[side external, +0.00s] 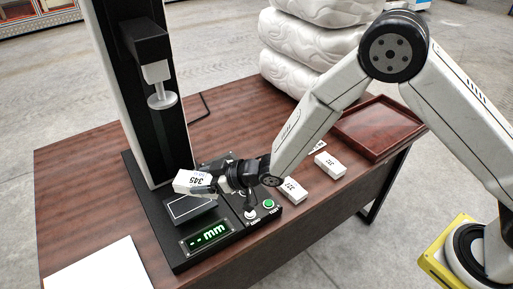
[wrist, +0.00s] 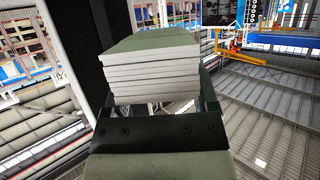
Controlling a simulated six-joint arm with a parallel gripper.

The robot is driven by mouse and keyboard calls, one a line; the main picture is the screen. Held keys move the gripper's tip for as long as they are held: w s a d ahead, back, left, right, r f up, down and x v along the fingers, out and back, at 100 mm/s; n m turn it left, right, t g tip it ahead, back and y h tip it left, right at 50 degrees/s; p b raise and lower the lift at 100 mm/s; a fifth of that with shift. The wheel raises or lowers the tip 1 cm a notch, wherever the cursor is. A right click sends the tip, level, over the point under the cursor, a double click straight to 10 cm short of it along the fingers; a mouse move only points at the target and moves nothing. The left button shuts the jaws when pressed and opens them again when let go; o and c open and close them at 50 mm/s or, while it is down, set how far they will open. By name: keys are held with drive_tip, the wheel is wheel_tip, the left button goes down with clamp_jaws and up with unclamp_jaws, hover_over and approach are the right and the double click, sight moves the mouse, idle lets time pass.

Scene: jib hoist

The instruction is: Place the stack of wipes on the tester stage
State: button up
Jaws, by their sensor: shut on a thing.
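My gripper (side external: 215,184) is shut on a white stack of wipes (side external: 187,180) marked 345. In the wrist view, the stack (wrist: 155,72) shows several thin layers between the fingers (wrist: 155,102), with a grey-green face. The stack is tilted and hangs just above the tester stage (side external: 190,209), a dark block with a white outline on top. The stack's lower edge hides part of the stage's far side; I cannot tell whether they touch. The stage stands in front of the tester's column, behind the green "-- mm" display (side external: 208,236).
The tester's white presser foot (side external: 162,101) is above and behind the stage. Control buttons (side external: 268,204) lie right of it. Two more marked white stacks (side external: 330,165) (side external: 293,191), a brown tray (side external: 378,132) and bulky white bundles (side external: 300,60) are to the right. A white sheet (side external: 100,270) lies front left.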

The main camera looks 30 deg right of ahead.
hover_over(196, 203)
drive_tip(key=shift+s+f, duration=0.2)
drive_tip(key=shift+f, duration=2.45)
drive_tip(key=shift+f, duration=0.1)
drive_tip(key=shift+w+a+f, duration=0.1)
drive_tip(key=shift+w+f, duration=0.1)
drive_tip(key=shift+f, duration=1.55)
drive_tip(key=o, duration=1.2)
drive_tip(key=shift+f, duration=0.15)
drive_tip(key=shift+c, duration=0.2)
drive_tip(key=shift+r, duration=0.2)
drive_tip(key=v, duration=1.2)
